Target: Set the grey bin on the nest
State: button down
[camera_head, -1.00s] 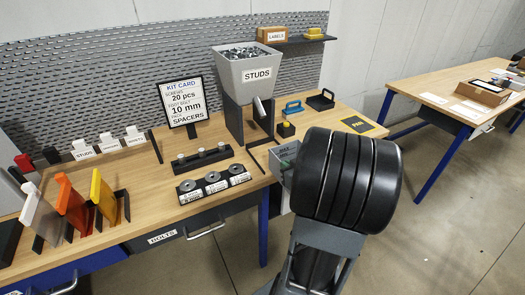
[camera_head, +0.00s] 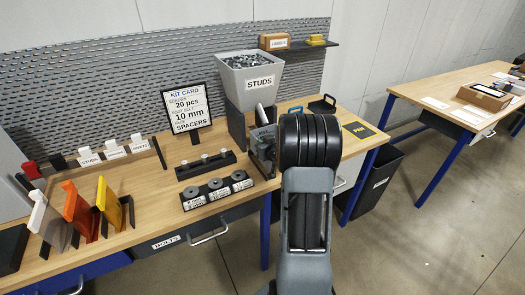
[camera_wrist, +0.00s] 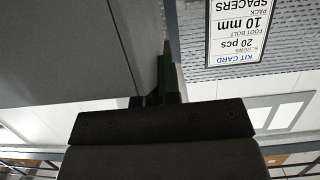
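The small grey bin (camera_head: 263,138) is at the front of the bench, right below the STUDS hopper, with a label partly readable on it. My gripper's fingers are hidden behind my black wrist in the head view; in the wrist view my gripper (camera_wrist: 168,75) is shut, apparently on the bin's edge. A large grey surface fills the left of that view, and I cannot tell for sure what it is. The nest is not clearly visible; the bin and my arm cover the bench in front of the hopper. I cannot tell whether the bin touches the bench.
The STUDS hopper (camera_head: 249,78) stands close behind the bin. A kit card (camera_head: 187,106) and a spacer block (camera_head: 217,190) are to the left. A black tray (camera_head: 322,104) and a yellow-edged pad (camera_head: 359,130) lie to the right. A dark floor bin (camera_head: 376,180) stands below.

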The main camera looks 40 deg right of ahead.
jog(key=shift+f+p, duration=0.3)
jog(key=shift+f, duration=1.4)
jog(key=shift+f, duration=0.2)
jog(key=c, duration=1.3)
grip_release()
jog(key=shift+r, duration=0.1)
